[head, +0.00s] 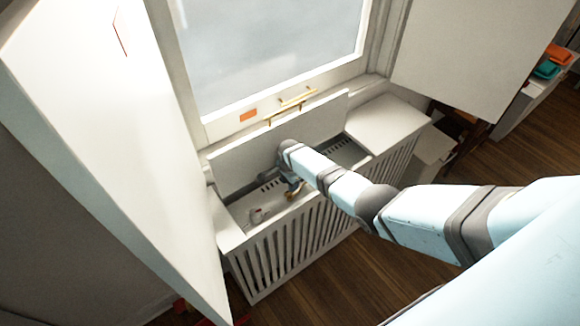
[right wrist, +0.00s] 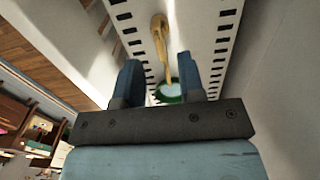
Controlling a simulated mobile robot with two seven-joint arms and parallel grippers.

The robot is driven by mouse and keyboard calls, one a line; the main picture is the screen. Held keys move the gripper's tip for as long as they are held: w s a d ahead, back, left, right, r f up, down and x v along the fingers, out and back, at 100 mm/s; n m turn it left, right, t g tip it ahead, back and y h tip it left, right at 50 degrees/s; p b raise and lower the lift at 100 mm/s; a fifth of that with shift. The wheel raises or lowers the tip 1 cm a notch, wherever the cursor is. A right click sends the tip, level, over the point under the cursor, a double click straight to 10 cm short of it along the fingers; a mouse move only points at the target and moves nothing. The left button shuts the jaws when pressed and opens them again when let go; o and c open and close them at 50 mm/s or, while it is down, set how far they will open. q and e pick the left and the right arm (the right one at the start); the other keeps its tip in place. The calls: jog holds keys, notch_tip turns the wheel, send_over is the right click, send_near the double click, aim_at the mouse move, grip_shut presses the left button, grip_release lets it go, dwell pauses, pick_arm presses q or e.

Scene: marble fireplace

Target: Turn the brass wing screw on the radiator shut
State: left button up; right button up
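A brass-coloured piece (right wrist: 160,45) with a rounded end and a narrow stem shows in the right wrist view, on a white surface between two rows of dark slots. It looks like the brass wing screw. A round pale piece with a green rim (right wrist: 168,92) lies at its near end. My right gripper (right wrist: 157,75) is open, its two dark fingers apart on either side of the green-rimmed piece; I see no contact. In the head view my right gripper (head: 293,188) is down inside the white slatted radiator cover (head: 285,245), largely hidden by the arm. My left gripper is not in view.
The cover's lid (head: 270,140) stands raised against the window. White panels (head: 110,150) flank the window on both sides. A closed white top (head: 385,125) is to the right.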

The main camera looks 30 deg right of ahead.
notch_tip(320, 180, up, 10)
jog(key=p, duration=0.1)
jog(key=shift+f, duration=0.1)
dwell(0.4)
